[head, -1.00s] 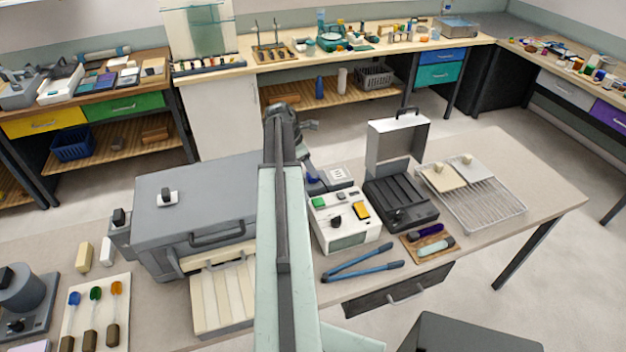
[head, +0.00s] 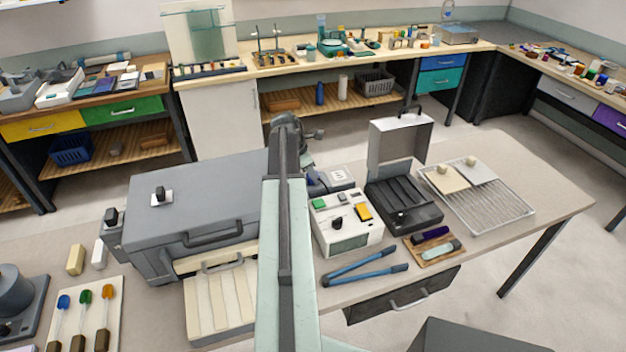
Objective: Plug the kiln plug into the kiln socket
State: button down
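The grey kiln (head: 225,185) stands on the table left of my arm, with a handle on its front and a cream slatted panel below. My gripper (head: 316,134) is at the far end of my arm, above the area behind the white control box (head: 345,222). It is small and mostly hidden by the arm, so its fingers cannot be made out. A small white-topped unit with dark marks (head: 338,177) sits behind the control box, partly covered by the arm; I cannot tell whether it is the kiln socket. I cannot identify the kiln plug.
An open dark case (head: 403,205) with an upright lid, a wire rack (head: 490,205) and blue-handled pliers (head: 365,272) lie right of my arm. Rods with coloured tips (head: 85,300) lie on a board at the left.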

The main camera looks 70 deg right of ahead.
jog(key=shift+r, duration=0.1)
notch_tip(320, 180, up, 10)
jog(key=p, duration=1)
